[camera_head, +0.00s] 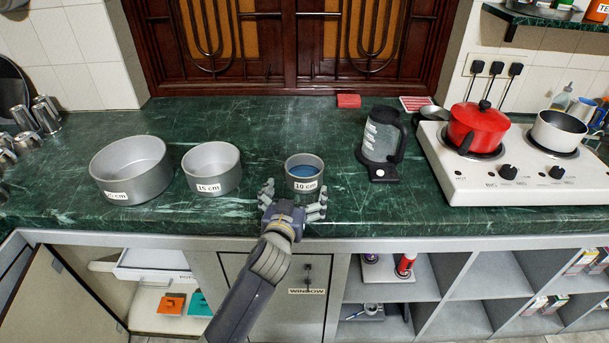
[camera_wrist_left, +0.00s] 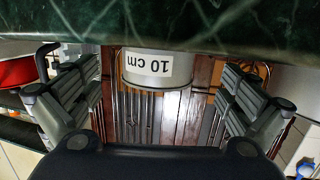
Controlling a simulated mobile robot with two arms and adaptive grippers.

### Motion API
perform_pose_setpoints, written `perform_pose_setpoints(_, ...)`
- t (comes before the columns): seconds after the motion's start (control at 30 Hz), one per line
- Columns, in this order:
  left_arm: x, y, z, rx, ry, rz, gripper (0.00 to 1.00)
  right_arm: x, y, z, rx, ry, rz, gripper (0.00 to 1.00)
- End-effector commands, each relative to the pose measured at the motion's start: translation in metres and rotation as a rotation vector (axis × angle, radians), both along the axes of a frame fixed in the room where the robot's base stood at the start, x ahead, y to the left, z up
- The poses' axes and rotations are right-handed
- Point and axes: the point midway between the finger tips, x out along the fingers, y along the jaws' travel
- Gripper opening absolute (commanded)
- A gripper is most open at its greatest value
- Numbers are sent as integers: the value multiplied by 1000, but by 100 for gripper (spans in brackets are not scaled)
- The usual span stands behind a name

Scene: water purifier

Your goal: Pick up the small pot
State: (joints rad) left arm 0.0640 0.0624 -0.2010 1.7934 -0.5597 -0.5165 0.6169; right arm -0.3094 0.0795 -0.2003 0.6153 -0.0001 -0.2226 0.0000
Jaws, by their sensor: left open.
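The small pot (camera_head: 304,172) is a grey metal cylinder labelled "10 cm", with blue inside. It stands upright on the green marble counter near the front edge. My left gripper (camera_head: 293,200) is open at the front of the pot, with one finger toward each side. In the left wrist view, which is upside down, the pot (camera_wrist_left: 146,68) lies ahead between the spread fingers of the left gripper (camera_wrist_left: 155,98). I cannot tell whether a finger touches it. My right gripper is not in view.
A 15 cm pot (camera_head: 212,168) and a larger pot (camera_head: 133,170) stand to the left. A kettle (camera_head: 381,143) stands to the right, before a white stove (camera_head: 520,170) with a red pot (camera_head: 477,127) and a white pan (camera_head: 558,131). The counter behind the small pot is clear.

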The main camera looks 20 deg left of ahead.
Motion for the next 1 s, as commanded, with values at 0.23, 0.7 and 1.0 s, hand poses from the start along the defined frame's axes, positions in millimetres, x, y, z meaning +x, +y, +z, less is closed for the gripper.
perform_pose_setpoints(0.23, 21, 1, -4, 1, 0, 0, 100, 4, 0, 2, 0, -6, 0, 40)
perform_pose_setpoints(0.7, 55, 2, -11, -1, 0, 0, 100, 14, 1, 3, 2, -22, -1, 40)
perform_pose_setpoints(1.0, 55, 2, -11, 0, 1, 0, 57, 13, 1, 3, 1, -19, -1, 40)
